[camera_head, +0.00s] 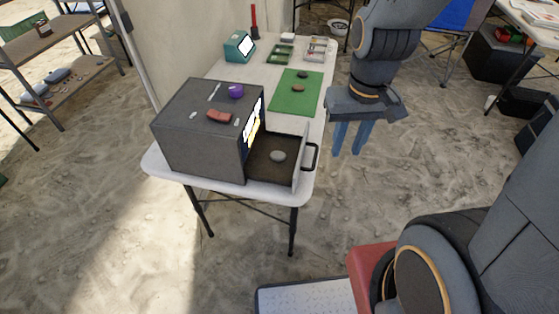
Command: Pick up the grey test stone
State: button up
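A smooth light grey stone (278,156), which looks like the test stone, lies in the open drawer (258,171) of a dark grey box (200,145) on the white table. The drawer is pulled out to the right and has a black handle (311,157) on its front. My gripper (348,148) hangs in the air to the right of the drawer, its blue fingers pointing down. The fingers are apart with nothing between them. In the picture it is clear of the stone and the handle.
A purple object (236,91), a reddish piece (219,115) and small pale items lie on the box. Behind it, a green mat (290,104) bears two stones, a brown one (298,88) and a dark one (303,74). Trays and a teal device (239,47) stand farther back.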

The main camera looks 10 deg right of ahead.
aim_at(277, 156)
jog(key=u, duration=0.8)
jog(key=k, duration=0.45)
jog(key=z, duration=0.45)
